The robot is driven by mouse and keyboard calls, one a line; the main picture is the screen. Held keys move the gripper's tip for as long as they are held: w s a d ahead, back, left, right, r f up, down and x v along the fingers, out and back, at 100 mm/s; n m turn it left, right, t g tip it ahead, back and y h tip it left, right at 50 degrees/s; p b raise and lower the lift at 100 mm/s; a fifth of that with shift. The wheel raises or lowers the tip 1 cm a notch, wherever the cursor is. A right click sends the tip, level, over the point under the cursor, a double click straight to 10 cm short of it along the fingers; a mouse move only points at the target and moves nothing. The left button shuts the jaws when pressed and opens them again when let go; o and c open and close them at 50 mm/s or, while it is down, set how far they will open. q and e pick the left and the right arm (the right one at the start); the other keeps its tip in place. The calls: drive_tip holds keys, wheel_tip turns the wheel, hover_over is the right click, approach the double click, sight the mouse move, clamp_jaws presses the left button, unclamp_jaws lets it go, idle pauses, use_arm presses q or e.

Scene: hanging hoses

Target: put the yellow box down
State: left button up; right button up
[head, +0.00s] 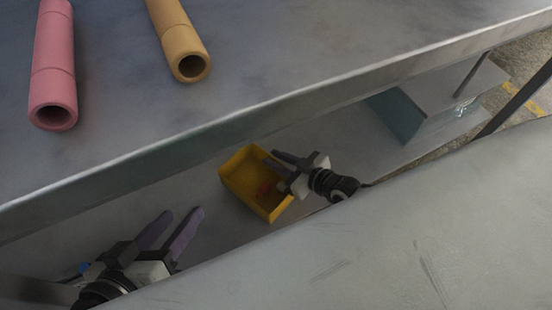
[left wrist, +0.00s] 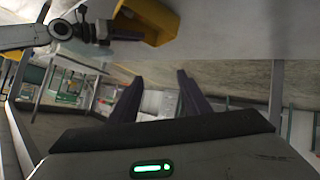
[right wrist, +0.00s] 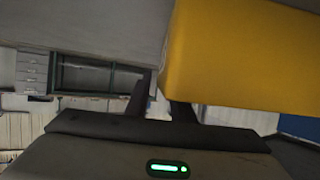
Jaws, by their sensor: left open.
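The yellow box (head: 234,188) is an open bin below the upper shelf's front edge, with something small and red inside. My right gripper (head: 273,157) is at its right wall, one finger inside and one outside, shut on that wall. In the right wrist view the box (right wrist: 235,55) fills the upper right and hides part of one finger. It also shows at the top of the left wrist view (left wrist: 150,18). I cannot tell whether its bottom touches the surface below. My left gripper (head: 185,213) is open and empty, left of and nearer than the box.
A grey upper shelf (head: 300,50) with a pink hose (head: 53,75) and an orange hose (head: 180,40) overhangs the box from behind. A grey lower surface (head: 340,150) lies below, clear to the box's right. A blue-green panel (head: 398,115) stands farther right.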

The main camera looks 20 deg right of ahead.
use_arm(q)
drive_tip(key=shift+r, duration=0.1)
use_arm(e)
drive_tip(key=shift+r, duration=0.1)
drive_tip(key=shift+p+v, duration=0.7)
drive_tip(key=shift+v, duration=0.4)
drive_tip(key=p+v, duration=0.3)
drive_tip(key=v, duration=0.5)
drive_tip(key=shift+s+r+p, duration=0.1)
drive_tip(key=shift+r+p, duration=0.1)
drive_tip(key=shift+p, duration=0.1)
use_arm(q)
drive_tip(key=shift+s+a+f+g+y, duration=0.15)
drive_tip(key=shift+a+f+g+y, duration=0.2)
drive_tip(key=shift+a+f, duration=0.25)
drive_tip(key=shift+s+a+f+g+y, duration=0.2)
drive_tip(key=shift+a+f+g+y, duration=0.15)
drive_tip(key=shift+f, duration=0.5)
drive_tip(key=shift+s+a+f+g+y, duration=0.15)
drive_tip(key=shift+a+f+g+y, duration=0.25)
drive_tip(key=shift+f, duration=0.3)
use_arm(e)
drive_tip(key=shift+v, duration=0.75)
use_arm(q)
drive_tip(key=shift+a, duration=0.1)
use_arm(e)
drive_tip(key=shift+f, duration=0.1)
